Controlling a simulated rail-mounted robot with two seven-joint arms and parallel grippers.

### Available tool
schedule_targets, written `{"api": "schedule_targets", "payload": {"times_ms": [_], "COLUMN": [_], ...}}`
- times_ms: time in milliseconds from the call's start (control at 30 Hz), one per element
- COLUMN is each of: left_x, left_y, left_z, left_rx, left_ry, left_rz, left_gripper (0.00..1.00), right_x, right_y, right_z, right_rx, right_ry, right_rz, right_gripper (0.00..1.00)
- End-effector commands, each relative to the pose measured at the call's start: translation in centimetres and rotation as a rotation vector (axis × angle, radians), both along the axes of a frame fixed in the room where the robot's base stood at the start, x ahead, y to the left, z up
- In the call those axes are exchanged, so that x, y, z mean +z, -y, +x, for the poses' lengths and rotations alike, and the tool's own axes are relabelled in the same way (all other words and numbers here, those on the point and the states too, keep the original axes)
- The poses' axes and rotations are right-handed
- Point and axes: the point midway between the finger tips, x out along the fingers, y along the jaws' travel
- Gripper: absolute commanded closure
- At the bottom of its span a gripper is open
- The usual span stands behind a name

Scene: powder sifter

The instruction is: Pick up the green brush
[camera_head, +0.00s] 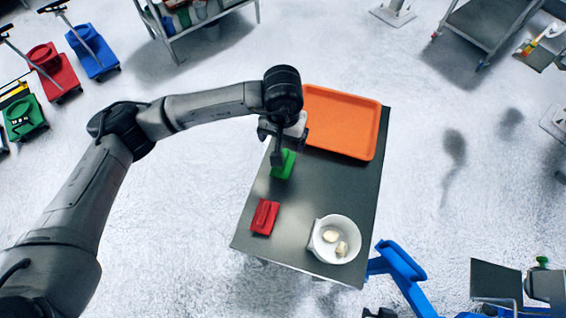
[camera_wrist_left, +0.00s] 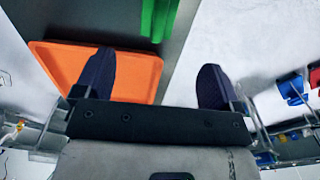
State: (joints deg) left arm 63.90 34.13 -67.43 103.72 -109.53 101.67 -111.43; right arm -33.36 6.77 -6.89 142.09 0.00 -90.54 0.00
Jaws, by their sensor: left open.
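The green brush (camera_head: 284,165) lies on the grey table (camera_head: 330,185), near its left edge and just below the orange tray. My left gripper (camera_head: 284,150) is over the brush and partly covers it in the head view. In the left wrist view the left gripper (camera_wrist_left: 156,62) is open, with its two dark fingers wide apart and nothing between them. The green brush (camera_wrist_left: 158,18) shows there at the top edge, beyond the fingertips and cut off by the frame. I cannot tell the exact height of the fingers above the table. My right gripper is not in view.
The orange tray (camera_head: 341,122) lies on the table's far end. A red brush (camera_head: 264,217) lies nearer, left of a white bowl (camera_head: 335,239) holding pale pieces. A blue frame (camera_head: 402,262) stands beside the table's near right corner. The table's middle is clear.

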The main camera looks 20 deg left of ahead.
Motion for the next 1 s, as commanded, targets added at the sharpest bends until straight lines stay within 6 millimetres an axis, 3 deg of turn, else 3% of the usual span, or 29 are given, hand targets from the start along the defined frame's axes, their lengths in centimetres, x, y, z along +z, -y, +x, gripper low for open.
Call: {"api": "schedule_targets", "payload": {"times_ms": [333,767,1000], "left_x": [-5.9,-8.1,-10.9], "left_y": [0.1,0.1,0.2], "left_z": [-0.1,0.0,-0.1], "left_rx": [-0.001,0.0,0.0], "left_ry": [-0.004,-0.001,-0.005], "left_rz": [-0.002,-0.002,-0.003], "left_gripper": [0.11,0.11,0.11], "right_x": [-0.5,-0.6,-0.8], "right_y": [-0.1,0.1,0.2], "right_z": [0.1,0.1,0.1], "right_rx": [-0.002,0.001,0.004], "right_ry": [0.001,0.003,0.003], "right_rz": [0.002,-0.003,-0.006], "right_gripper": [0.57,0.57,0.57]}}
